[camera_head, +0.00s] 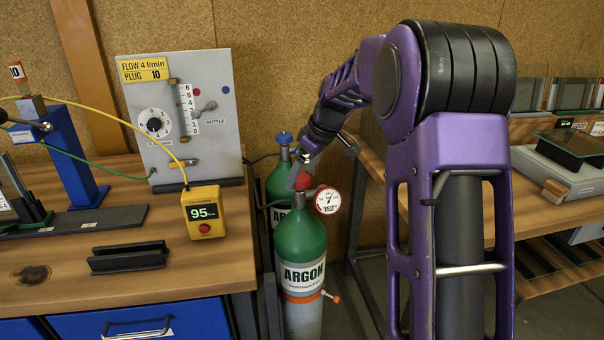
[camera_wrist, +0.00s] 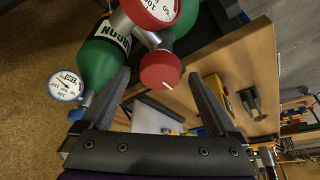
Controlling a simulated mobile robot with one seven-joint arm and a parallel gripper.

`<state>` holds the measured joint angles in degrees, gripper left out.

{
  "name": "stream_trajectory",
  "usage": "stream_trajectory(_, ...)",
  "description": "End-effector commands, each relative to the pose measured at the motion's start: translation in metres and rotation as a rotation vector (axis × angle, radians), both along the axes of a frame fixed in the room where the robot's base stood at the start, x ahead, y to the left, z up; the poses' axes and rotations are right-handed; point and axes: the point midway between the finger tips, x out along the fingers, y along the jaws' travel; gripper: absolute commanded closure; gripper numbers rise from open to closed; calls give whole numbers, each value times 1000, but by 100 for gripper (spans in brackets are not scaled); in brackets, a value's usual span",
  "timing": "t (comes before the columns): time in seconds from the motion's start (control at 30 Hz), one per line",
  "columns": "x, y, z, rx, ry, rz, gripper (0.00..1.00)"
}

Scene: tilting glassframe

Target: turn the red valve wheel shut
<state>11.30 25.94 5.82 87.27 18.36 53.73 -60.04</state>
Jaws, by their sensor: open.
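The red valve wheel (camera_head: 303,181) tops the front green argon cylinder (camera_head: 300,240) in the head view, partly hidden by my gripper. In the wrist view the red wheel (camera_wrist: 160,70) is round, with a pale mark on its face. My gripper (camera_wrist: 158,76) is open, one finger to each side of the wheel in the picture, with gaps on both sides and no visible contact. I cannot tell how deep the wheel sits between the fingers. In the head view my gripper (camera_head: 302,168) is just above the wheel.
A red-rimmed gauge (camera_head: 327,200) juts right from the front cylinder's neck. A second cylinder with a blue wheel (camera_head: 284,138) stands close behind. The left bench (camera_head: 200,275) holds a yellow box reading 95 (camera_head: 203,212); another bench (camera_head: 400,190) stands right.

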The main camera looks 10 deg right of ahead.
Motion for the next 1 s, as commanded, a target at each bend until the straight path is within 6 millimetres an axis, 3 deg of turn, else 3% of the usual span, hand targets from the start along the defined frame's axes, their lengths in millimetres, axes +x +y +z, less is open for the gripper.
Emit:
stream_trajectory(0.07,0,0,0,0,0,0,6)
stream_trajectory(0.53,0,0,0,0,0,0,91)
stream_trajectory(1.0,-1,2,1,1,0,-117,92)
